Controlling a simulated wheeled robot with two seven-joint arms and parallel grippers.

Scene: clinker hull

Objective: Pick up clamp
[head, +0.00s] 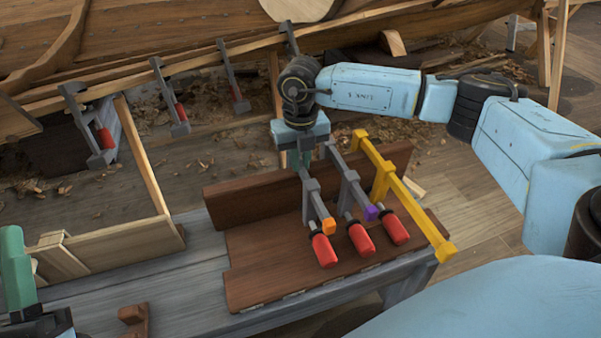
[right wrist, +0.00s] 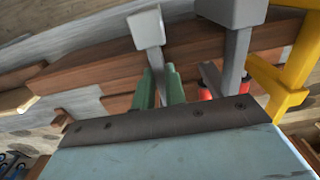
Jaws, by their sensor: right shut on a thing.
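Three bar clamps with red handles stand in a row in a brown wooden rack (head: 262,285) on the bench. The leftmost is a grey clamp with an orange end (head: 311,196), the middle is a grey clamp with a purple end (head: 350,186), the rightmost is a yellow clamp (head: 384,176). My right gripper (head: 300,160) is shut on the orange-ended clamp near its top end. In the right wrist view the green fingers (right wrist: 163,88) lie either side of its grey bar (right wrist: 148,30). My left gripper (head: 16,268) is partly visible at the left edge; its opening is unclear.
The purple-ended clamp stands close beside the held one. Several clamps (head: 172,100) hang along the wooden hull (head: 140,45) behind. A wooden box (head: 115,250) and a small brown block (head: 135,318) are on the grey bench (head: 195,265). Shavings litter the floor.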

